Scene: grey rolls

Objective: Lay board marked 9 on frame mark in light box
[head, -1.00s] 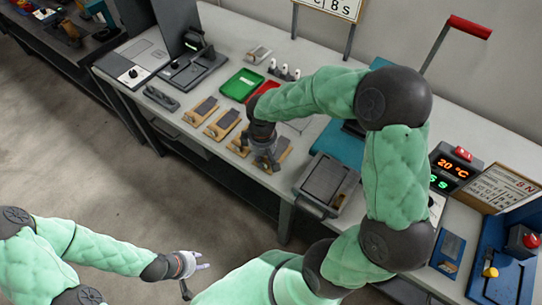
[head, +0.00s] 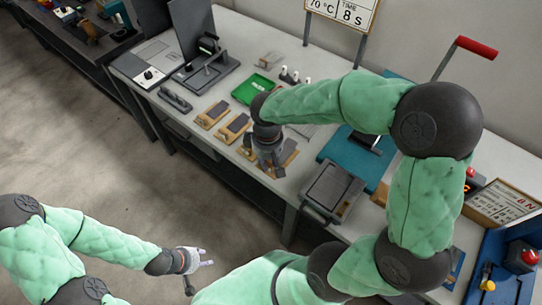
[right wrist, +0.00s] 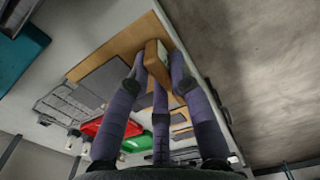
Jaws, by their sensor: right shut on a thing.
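My right gripper (head: 268,168) is over the nearest of several wooden boards lying along the table's front edge. In the right wrist view its fingers (right wrist: 158,75) are shut around a brown wooden block (right wrist: 156,65) with a pale label. The block sits on a wooden board (right wrist: 108,45) with a dark grey panel. That board also shows beside the gripper in the head view (head: 290,153). No number is readable on it. My left gripper (head: 195,263) is away from the table, its fingers apart and empty. A dark device with a raised lid (head: 196,35) stands at the back left; I cannot tell whether it is the light box.
Two more boards (head: 212,114) (head: 233,127) lie left of the gripper. A green tray (head: 250,88) and a red tray (right wrist: 112,127) are behind them. A grey lidded box (head: 333,190) stands close on the right. A sign (head: 345,8) stands at the back.

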